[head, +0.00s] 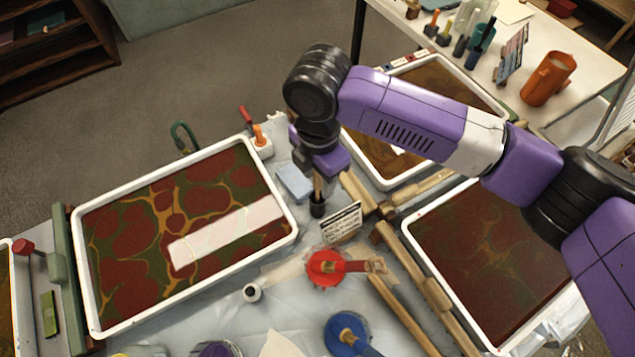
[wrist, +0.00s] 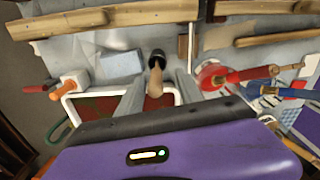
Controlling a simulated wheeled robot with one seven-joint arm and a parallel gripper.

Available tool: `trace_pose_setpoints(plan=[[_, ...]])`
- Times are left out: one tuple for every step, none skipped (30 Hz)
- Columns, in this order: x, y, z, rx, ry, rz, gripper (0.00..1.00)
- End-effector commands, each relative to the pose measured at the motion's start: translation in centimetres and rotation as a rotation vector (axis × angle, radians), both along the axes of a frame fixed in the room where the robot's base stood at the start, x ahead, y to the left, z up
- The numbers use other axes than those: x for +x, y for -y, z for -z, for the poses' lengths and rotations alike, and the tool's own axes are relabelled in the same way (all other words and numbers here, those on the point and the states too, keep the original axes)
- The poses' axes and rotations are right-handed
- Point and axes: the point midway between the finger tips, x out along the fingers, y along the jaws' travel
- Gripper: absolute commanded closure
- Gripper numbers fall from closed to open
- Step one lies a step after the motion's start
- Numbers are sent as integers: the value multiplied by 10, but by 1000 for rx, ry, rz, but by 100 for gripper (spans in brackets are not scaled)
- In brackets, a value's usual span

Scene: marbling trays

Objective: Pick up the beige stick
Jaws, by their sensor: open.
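The beige stick (head: 317,186) stands in a small dark cup (head: 317,208) on the table, right of the left marbling tray. In the wrist view the stick (wrist: 154,84) points toward the camera, with the dark cup (wrist: 157,58) behind it. My gripper (head: 319,174) is above the cup, pointing down, and hides the stick's upper part in the head view. In the wrist view my gripper (wrist: 160,80) is open, with one grey finger on each side of the stick. I cannot tell whether either finger touches it.
A light blue block (head: 294,182) lies left of the cup, and a small printed sign (head: 341,222) stands at its right. Wooden rails (head: 420,275) run to the right. White-rimmed trays (head: 92,318) flank this crowded strip.

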Motion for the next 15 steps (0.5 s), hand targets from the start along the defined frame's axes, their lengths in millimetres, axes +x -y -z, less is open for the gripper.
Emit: trace_pose_setpoints(plan=[[1, 0, 4, -3, -2, 1, 57], [2, 0, 8, -3, -2, 0, 57], [4, -1, 14, -3, -2, 0, 57], [5, -1, 19, -2, -2, 0, 57], [6, -1, 23, -3, -2, 0, 57], [6, -1, 30, -3, -3, 0, 57], [6, -1, 34, -1, -3, 0, 57], [6, -1, 37, -1, -3, 0, 57], [6, -1, 41, -2, -2, 0, 57], [6, -1, 43, -1, -1, 0, 57], [6, -1, 45, -1, -1, 0, 57], [6, -1, 46, -2, -1, 0, 57], [6, -1, 47, -2, -1, -1, 57], [6, -1, 47, -2, -1, -1, 57], [6, -1, 47, -1, 0, -1, 57]])
